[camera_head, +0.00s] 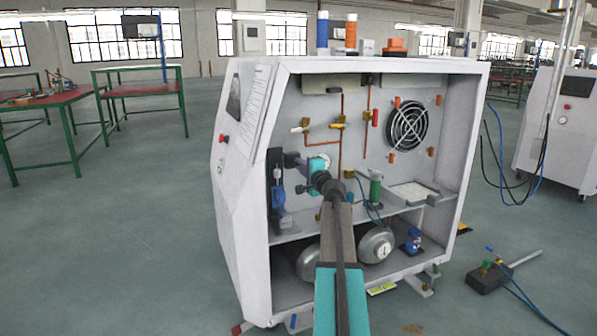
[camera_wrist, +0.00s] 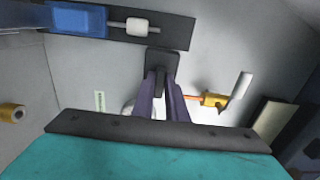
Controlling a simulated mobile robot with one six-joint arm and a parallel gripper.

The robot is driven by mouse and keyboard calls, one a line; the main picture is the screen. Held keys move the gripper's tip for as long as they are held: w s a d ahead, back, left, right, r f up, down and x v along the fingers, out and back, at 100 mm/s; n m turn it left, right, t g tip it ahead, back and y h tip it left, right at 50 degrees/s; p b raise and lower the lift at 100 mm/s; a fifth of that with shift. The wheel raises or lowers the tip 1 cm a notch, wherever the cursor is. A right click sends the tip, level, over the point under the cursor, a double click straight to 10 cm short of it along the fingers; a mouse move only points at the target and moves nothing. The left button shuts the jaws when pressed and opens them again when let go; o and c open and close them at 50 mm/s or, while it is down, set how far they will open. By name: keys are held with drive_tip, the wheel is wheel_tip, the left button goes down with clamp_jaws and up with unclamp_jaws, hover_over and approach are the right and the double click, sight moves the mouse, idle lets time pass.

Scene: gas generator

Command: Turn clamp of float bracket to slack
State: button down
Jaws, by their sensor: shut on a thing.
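The float bracket (camera_head: 275,158) is a dark upright plate at the left inside the open cabinet, with a blue float (camera_head: 279,197) low on it. In the wrist view the dark bracket plate (camera_wrist: 176,32) lies across the top, with the blue part (camera_wrist: 78,20), a rod and a white cylinder on it. A dark block, seemingly the clamp (camera_wrist: 161,57), sticks out from the plate's edge. My gripper (camera_wrist: 161,78) has its purple fingers closed on this block.
Copper pipes with yellow valves (camera_head: 338,124) run along the back wall, right of my gripper. A green-topped part (camera_head: 375,188) and white tray (camera_head: 414,194) are on the shelf right of my arm. A grey tank (camera_head: 375,244) sits below. The cabinet's left wall (camera_head: 240,190) is close to the bracket.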

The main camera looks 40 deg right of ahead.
drive_tip(key=shift+w+a, duration=0.2)
drive_tip(key=c, duration=1.8)
unclamp_jaws()
drive_tip(key=shift+o, duration=0.2)
drive_tip(key=shift+s+d, duration=0.1)
drive_tip(key=shift+s, duration=0.15)
drive_tip(key=p+v, duration=0.3)
drive_tip(key=v, duration=1)
drive_tip(key=shift+s, duration=0.25)
